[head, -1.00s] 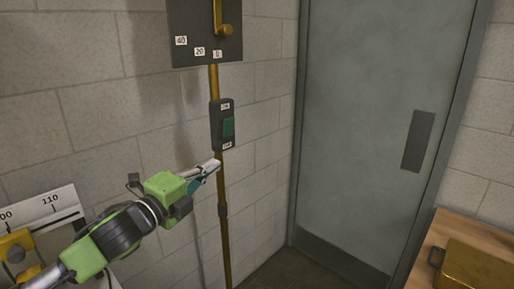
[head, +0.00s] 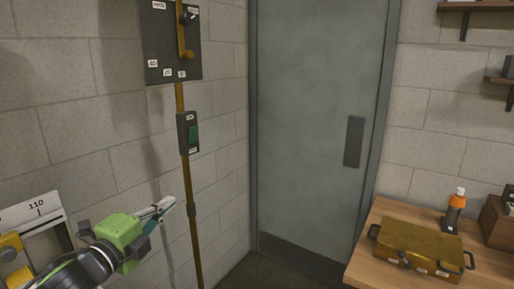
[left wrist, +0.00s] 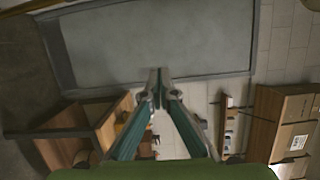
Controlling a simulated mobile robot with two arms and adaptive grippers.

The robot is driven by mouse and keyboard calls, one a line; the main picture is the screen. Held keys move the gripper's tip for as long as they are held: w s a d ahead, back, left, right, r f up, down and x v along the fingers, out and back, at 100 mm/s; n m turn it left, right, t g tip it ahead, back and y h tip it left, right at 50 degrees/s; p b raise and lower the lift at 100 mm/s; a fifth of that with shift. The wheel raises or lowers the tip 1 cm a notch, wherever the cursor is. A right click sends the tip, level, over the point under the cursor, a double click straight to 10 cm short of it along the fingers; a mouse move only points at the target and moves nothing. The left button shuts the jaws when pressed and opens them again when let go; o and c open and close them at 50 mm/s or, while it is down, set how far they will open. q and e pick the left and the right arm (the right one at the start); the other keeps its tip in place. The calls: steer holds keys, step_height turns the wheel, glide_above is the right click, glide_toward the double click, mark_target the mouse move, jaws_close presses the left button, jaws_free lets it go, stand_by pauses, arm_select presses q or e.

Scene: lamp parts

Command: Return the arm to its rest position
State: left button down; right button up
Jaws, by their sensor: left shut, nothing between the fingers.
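My left arm comes in from the lower left in the head view. Its green and black left gripper (head: 158,209) is in front of the block wall, left of the grey door. Its fingertips are together with nothing between them. In the left wrist view the two teal fingers meet at the tips (left wrist: 158,84), empty. My right gripper is not in view.
The grey door (head: 305,120) is shut. A wooden table (head: 375,268) holds a brass case (head: 420,247) and an orange-capped bottle (head: 454,211).

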arm_select(q)
steer(key=s+d+f+n+g+y, duration=0.15)
steer(key=s+f+n, duration=0.25)
steer(key=f, duration=0.4)
steer(key=s+f+n+g+y, duration=0.1)
steer(key=s+f+n+g, duration=0.25)
steer(key=f, duration=0.45)
steer(key=s+d+f+n+g+y, duration=0.1)
steer(key=s+f+n, duration=0.3)
steer(key=f, duration=0.4)
steer(key=s+a+f+n+g+y, duration=0.1)
steer(key=s+f+n+g, duration=0.4)
steer(key=s, duration=0.6)
steer(key=s+a+f+n+g+y, duration=0.15)
steer(key=s+f+n, duration=0.25)
steer(key=s+f, duration=0.55)
steer(key=s+f+g, duration=0.1)
steer(key=s+f, duration=0.1)
steer(key=f, duration=1)
steer(key=s+f+g, duration=0.2)
steer(key=s+f, duration=0.1)
steer(key=f, duration=1)
steer(key=s+a+f, duration=0.2)
steer(key=s+f, duration=1.4)
steer(key=shift+s+g, duration=0.35)
steer(key=shift+s, duration=0.05)
